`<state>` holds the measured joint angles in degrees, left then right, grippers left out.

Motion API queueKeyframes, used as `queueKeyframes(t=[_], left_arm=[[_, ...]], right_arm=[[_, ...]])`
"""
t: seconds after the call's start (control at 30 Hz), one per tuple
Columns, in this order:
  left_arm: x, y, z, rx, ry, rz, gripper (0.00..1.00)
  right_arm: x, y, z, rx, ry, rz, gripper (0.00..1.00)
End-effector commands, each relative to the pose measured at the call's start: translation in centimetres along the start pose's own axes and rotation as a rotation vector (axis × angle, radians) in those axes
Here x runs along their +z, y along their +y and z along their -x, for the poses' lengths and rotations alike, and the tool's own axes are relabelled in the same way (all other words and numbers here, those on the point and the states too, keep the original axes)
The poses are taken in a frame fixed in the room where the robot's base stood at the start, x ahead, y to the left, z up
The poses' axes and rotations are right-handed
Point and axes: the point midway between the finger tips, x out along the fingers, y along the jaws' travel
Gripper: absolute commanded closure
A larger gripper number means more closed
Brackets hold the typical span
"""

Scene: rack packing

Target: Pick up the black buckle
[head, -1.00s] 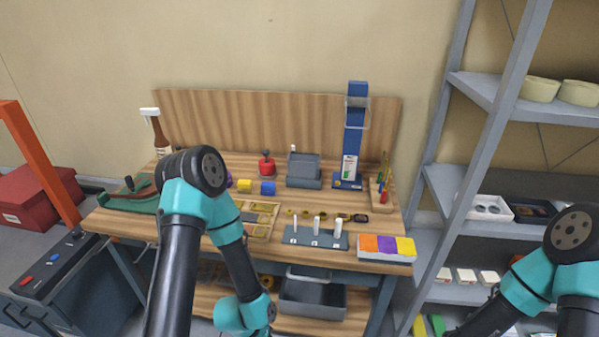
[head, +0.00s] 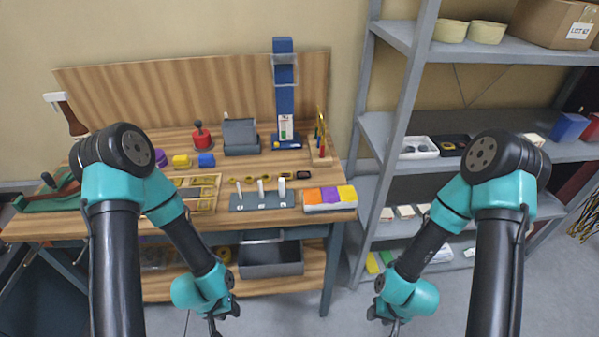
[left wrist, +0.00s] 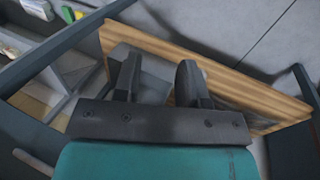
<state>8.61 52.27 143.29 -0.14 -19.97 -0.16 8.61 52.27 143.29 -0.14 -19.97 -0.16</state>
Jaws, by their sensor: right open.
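A small dark piece (head: 304,174), which looks like the black buckle, lies on the wooden workbench (head: 110,228) at the right end of a row of small yellow and dark pieces. It is too small to make out its shape. My left gripper (head: 214,327) hangs low in front of the bench, well below and left of that piece. In the left wrist view its two fingers (left wrist: 160,65) stand apart with nothing between them. My right gripper (head: 392,326) is open and low, in front of the shelf, away from the bench.
A tray of orange, purple and yellow blocks (head: 329,208) and a grey block with white pegs (head: 262,206) stand at the bench's front edge. A blue tower (head: 284,95) rises behind. A grey shelf unit (head: 398,90) stands right of the bench.

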Motion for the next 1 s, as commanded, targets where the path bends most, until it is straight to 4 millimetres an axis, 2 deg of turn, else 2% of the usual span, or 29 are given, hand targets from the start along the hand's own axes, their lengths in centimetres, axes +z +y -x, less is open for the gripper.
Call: queueKeyframes(t=[0.5,0.83,1.0], left_arm=[[0.0,0.0,0.0,0.0,0.0,0.0,0.61],[0.0,0.0,0.0,0.0,0.0,0.0,0.3],[0.0,0.0,0.0,0.0,0.0,0.0,0.3]], right_arm=[[0.0,0.0,0.0,0.0,0.0,0.0,0.57],[0.0,0.0,0.0,0.0,0.0,0.0,0.57],[0.0,0.0,0.0,0.0,0.0,0.0,0.57]])
